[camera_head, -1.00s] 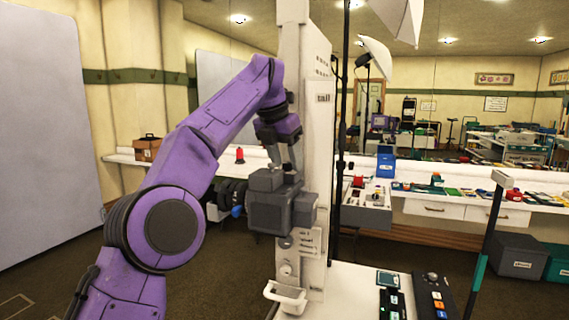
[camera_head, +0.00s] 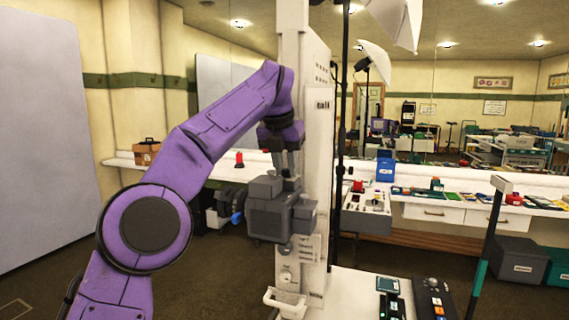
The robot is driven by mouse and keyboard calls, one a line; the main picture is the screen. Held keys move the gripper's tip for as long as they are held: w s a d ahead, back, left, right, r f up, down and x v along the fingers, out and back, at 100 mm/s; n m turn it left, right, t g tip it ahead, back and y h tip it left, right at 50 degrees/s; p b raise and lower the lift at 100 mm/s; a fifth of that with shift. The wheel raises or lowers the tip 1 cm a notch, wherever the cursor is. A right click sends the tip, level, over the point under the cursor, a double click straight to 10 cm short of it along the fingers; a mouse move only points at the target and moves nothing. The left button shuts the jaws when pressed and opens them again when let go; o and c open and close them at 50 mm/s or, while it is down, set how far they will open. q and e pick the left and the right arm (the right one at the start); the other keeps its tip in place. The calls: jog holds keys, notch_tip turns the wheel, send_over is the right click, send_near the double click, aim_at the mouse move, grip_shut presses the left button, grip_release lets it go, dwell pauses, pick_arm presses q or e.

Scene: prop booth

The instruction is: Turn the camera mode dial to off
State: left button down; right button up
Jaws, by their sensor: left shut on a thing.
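A dark grey box-shaped camera (camera_head: 268,219) is mounted on the side of a tall white column in the middle of the view. A smaller grey block stands on its top. My left gripper (camera_head: 280,172) comes down from above, with its fingers at the camera's top. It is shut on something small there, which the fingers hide. I cannot make out the mode dial or its markings. My right gripper is not in view.
The white column (camera_head: 318,130) rises right beside my left gripper. A white counter (camera_head: 353,284) with a button panel (camera_head: 432,296) is at the lower right. A black stand pole and a leaning dark post (camera_head: 488,240) stand right. Open floor lies at lower left.

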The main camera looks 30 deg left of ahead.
pick_arm(q)
jog(key=n+p, duration=0.1)
jog(key=n, duration=0.1)
jog(key=n+y, duration=0.1)
jog(key=n, duration=0.1)
jog(key=shift+d+r+n+g+y+p, duration=0.1)
jog(key=shift+d+n+g+y+p, duration=0.1)
jog(key=shift+n+g+y+p, duration=0.15)
jog(key=shift+w+d+n+g+y+p, duration=0.1)
jog(key=shift+n+g+y+p, duration=0.2)
jog(key=shift+n+p, duration=0.6)
jog(key=shift+w+n+g+y+p, duration=0.1)
jog(key=shift+n+g+y+p, duration=0.2)
jog(key=shift+n, duration=0.95)
jog(key=c, duration=1.2)
grip_release()
jog(key=o, duration=0.3)
jog(key=shift+w, duration=0.1)
jog(key=shift+f, duration=0.2)
